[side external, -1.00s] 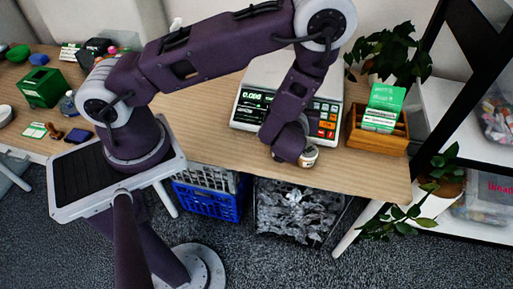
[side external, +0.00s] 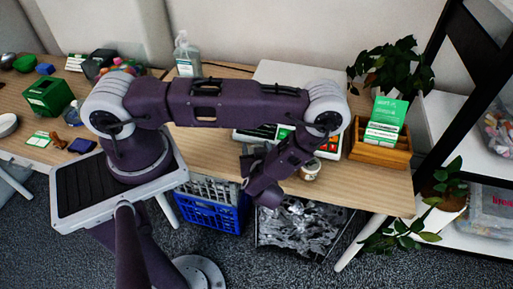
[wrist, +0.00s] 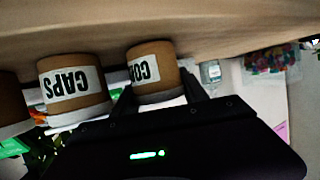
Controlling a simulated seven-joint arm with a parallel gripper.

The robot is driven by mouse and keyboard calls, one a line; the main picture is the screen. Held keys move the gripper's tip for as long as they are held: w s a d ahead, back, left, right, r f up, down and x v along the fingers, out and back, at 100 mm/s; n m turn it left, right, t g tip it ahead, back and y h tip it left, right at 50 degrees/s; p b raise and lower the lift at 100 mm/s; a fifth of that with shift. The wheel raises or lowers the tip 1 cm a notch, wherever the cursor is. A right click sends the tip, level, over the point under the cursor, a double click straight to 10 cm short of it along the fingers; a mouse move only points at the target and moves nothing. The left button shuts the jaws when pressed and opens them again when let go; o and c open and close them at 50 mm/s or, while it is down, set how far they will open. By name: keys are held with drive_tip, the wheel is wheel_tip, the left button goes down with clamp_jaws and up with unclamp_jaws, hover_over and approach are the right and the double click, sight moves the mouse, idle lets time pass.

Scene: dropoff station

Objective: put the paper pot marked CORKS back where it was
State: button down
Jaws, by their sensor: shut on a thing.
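In the wrist view, which is upside down, the paper pot marked CORKS (wrist: 151,68) sits between the fingers of my gripper (wrist: 158,95). Only the first letters of its label show. My gripper is shut on it. The pot is upright, close to the wood table top; I cannot tell whether it touches. The paper pot marked CAPS (wrist: 74,84) stands beside it, to the left in that view. In the side view my gripper (side external: 252,162) is low over the table's front edge, and the held pot is hidden there.
A small pot (side external: 310,169), label unreadable, stands near the front edge in the side view. Another pot (wrist: 10,103) is cut off in the wrist view. The scale (side external: 330,146) is behind my arm. A wooden card holder (side external: 381,148) stands right. Crates (side external: 212,212) sit below.

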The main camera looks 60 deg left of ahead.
drive_tip(key=c, duration=0.9)
unclamp_jaws()
drive_tip(key=shift+o, duration=0.2)
